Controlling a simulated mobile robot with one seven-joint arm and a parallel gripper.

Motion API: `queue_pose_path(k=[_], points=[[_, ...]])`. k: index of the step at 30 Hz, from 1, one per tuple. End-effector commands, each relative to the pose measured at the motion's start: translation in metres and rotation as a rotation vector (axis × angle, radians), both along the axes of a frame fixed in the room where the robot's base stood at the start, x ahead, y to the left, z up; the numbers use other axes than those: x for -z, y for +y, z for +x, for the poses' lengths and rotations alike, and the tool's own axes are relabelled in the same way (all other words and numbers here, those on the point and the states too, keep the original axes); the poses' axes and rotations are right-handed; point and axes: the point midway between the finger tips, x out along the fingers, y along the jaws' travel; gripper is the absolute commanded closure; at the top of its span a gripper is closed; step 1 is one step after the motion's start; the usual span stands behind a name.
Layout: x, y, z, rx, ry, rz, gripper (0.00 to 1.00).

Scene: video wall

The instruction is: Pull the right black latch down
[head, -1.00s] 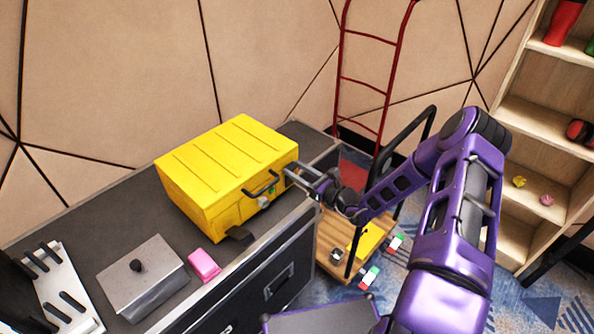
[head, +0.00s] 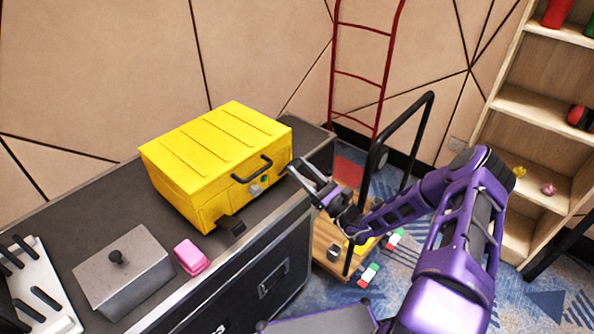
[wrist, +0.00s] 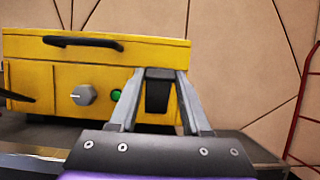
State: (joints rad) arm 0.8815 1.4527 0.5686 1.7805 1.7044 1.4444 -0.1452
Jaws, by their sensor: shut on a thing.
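The yellow box (head: 212,152) sits on the dark cabinet top, with a black handle, a grey knob and a green button on its front. The right black latch (wrist: 158,96) shows in the wrist view between my fingers at the right end of the box front. My gripper (wrist: 161,74) is shut on this latch, its fingers on either side of it. In the head view my gripper (head: 292,168) is at the box's right front corner and the latch is too small to make out. The left black latch (head: 232,226) sticks out low at the left of the front.
The cabinet (head: 60,217) also carries a grey lidded box (head: 122,276), a pink block (head: 190,256) and a white rack (head: 40,285) at left. A trolley (head: 325,240) stands right of the cabinet, and wooden shelves (head: 540,110) stand at far right.

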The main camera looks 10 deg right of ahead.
Motion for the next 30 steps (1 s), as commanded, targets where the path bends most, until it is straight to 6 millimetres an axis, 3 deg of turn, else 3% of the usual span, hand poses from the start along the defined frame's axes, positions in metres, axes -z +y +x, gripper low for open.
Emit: queue_pose_path(k=[1,12,30], points=[[0.011,-0.002,-0.003,0.002,0.014,-0.006,1.00],[0.038,-0.007,-0.011,0.002,0.024,-0.010,1.00],[0.049,-0.007,-0.012,-0.001,0.021,-0.009,1.00]])
